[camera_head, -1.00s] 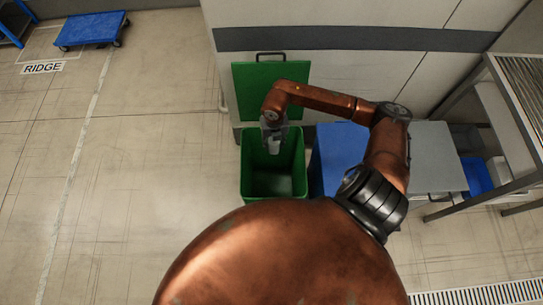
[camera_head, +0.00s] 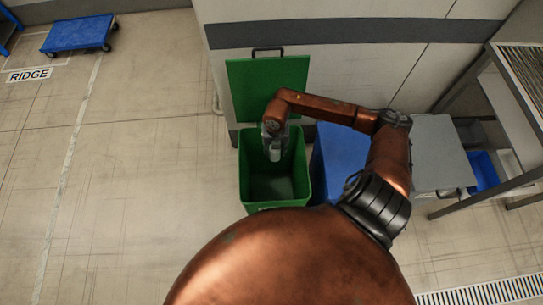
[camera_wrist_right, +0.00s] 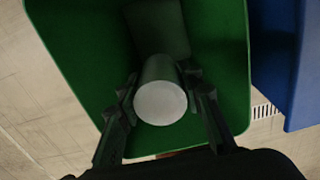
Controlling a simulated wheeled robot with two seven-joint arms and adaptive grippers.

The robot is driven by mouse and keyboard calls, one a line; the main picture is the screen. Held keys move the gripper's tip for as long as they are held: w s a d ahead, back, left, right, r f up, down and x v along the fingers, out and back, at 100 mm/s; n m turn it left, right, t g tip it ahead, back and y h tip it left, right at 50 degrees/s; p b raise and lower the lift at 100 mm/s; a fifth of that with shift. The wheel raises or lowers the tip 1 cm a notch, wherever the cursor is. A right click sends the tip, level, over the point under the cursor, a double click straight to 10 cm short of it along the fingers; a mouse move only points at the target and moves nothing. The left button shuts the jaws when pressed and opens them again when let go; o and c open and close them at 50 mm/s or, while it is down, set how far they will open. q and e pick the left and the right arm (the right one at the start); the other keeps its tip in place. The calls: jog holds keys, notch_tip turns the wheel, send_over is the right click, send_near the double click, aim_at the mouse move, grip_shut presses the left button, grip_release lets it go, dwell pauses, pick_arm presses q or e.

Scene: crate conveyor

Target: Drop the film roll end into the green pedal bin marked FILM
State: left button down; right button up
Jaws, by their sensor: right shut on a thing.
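The green pedal bin (camera_head: 245,185) stands against the wall with its lid (camera_head: 268,88) raised; its inside looks empty. Its FILM marking cannot be read from here. My right gripper (camera_head: 274,146) points down over the bin's opening, towards the back. It is shut on the film roll end (camera_head: 275,155), a pale cylinder. In the right wrist view, the roll end (camera_wrist_right: 160,103) sits between the two dark fingers, its round white face towards the camera, with the green bin walls (camera_wrist_right: 85,60) around it. My left gripper is not in view.
A blue bin (camera_head: 335,160) stands right beside the green one, and a grey bin (camera_head: 440,155) further right. A metal rack (camera_head: 500,100) is at the right edge. A blue trolley (camera_head: 80,33) is at the far left. The floor on the left is clear.

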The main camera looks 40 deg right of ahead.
jog(key=shift+r, duration=0.1)
jog(key=o, duration=1.1)
jog(key=shift+o, duration=0.2)
notch_tip(320, 180, up, 12)
